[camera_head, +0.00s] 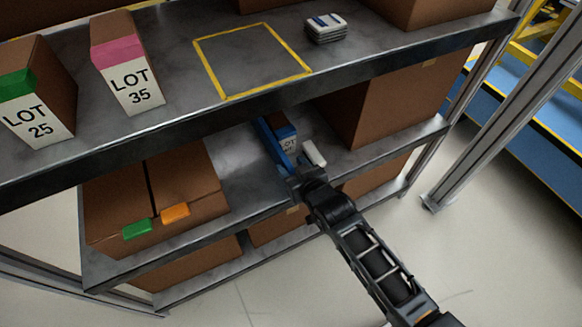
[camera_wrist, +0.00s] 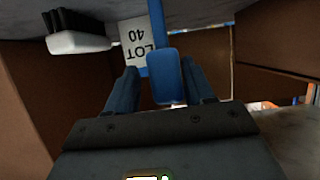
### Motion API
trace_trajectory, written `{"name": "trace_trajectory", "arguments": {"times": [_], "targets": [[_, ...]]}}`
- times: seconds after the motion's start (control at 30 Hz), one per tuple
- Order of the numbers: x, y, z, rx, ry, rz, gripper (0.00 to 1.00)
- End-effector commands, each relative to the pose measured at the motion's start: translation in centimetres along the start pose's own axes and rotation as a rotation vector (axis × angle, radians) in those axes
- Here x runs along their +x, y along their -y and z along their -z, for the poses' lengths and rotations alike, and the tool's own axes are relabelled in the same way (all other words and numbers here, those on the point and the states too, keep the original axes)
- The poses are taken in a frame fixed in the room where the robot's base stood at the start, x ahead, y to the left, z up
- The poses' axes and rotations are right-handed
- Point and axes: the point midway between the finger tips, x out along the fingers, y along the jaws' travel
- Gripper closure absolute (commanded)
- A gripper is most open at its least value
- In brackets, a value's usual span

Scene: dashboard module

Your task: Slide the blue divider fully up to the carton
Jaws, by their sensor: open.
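The blue divider (camera_head: 270,143) stands on the middle shelf, running from front to back. The wrist view shows its blue front end (camera_wrist: 165,76) close up. The carton (camera_head: 287,131), with a blue band and a white LOT label, is just right of the divider in the head view. Its label reads LOT 40 in the wrist view (camera_wrist: 134,44). I cannot tell whether divider and carton touch. My gripper (camera_wrist: 161,75) is open, with a finger on each side of the divider's front end. In the head view my gripper (camera_head: 298,172) partly hides that end.
A white object with dark bristles (camera_wrist: 80,38) lies beside the carton; it also shows in the head view (camera_head: 314,154). A large brown box (camera_head: 385,105) stands to the right. The upper shelf edge (camera_head: 200,107) overhangs. Bare shelf (camera_head: 240,170) lies left of the divider.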

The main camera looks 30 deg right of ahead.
Motion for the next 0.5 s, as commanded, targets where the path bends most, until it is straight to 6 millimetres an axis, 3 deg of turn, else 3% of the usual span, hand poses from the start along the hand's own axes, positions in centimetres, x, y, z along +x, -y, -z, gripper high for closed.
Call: {"name": "trace_trajectory", "arguments": {"times": [0.27, 0.5], "targets": [[-0.2, 0.2, 0.0, -0.001, 0.0, 0.003, 0.47], [-3.3, 0.1, -0.1, -0.001, 0.002, 0.002, 0.47]]}}
